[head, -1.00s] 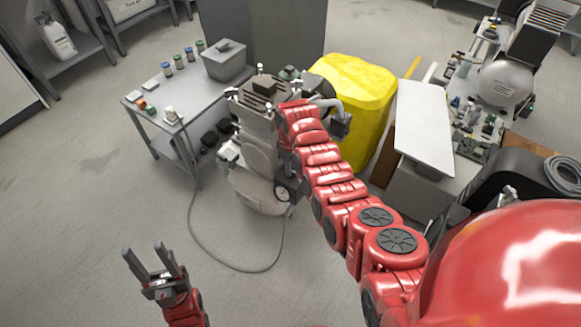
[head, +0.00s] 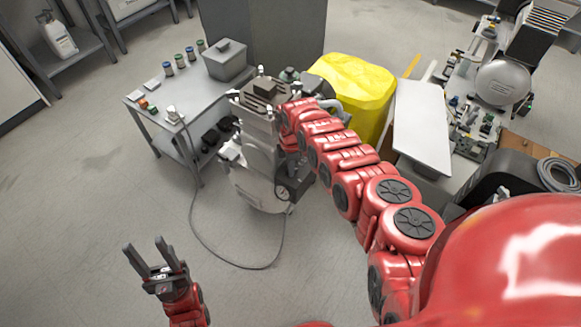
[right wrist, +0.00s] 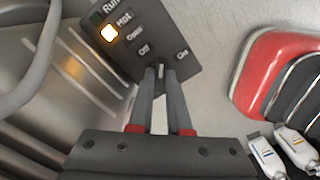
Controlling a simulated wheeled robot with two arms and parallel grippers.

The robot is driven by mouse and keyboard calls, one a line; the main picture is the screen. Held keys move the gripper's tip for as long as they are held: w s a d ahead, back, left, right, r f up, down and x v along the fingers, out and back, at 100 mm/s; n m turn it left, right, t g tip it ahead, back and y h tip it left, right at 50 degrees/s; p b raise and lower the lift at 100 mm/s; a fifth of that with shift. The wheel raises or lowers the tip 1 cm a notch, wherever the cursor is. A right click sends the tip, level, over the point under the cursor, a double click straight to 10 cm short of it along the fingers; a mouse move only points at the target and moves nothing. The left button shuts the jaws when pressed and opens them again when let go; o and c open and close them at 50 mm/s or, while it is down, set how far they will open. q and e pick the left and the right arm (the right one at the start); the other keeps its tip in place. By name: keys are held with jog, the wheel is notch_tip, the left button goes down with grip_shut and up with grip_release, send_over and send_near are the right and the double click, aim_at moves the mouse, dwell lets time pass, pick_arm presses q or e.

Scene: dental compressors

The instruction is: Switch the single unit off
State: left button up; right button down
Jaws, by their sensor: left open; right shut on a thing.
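The single unit (head: 254,165), a grey compressor with a silver tank, stands on the floor at the centre of the head view. Its dark control panel (right wrist: 150,38) fills the top of the right wrist view, with labels including Run, Off and On and an orange-white lit lamp (right wrist: 109,33). My right gripper (right wrist: 158,72) is shut at the panel's lower edge, between Off and On, on what seems to be the switch; its fingertips hide most of it. In the head view my arm hides part of the unit. My left gripper (head: 144,245) is open and empty, above the floor.
A grey table (head: 185,95) with a bin (head: 228,64) and small jars stands left of the unit. A yellow covered object (head: 355,90) and a white panel (head: 422,125) stand right. A cable (head: 215,258) loops over the floor in front.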

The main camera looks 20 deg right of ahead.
jog(key=shift+f+n+b, duration=0.1)
jog(key=shift+n+b, duration=0.25)
jog(key=shift+n, duration=0.55)
jog(key=n+b, duration=0.1)
jog(key=n, duration=0.1)
jog(key=shift+n, duration=0.3)
jog(key=shift+n+b, duration=0.8)
jog(key=shift+n, duration=1.1)
jog(key=c, duration=0.9)
grip_release()
jog(key=shift+o, duration=0.2)
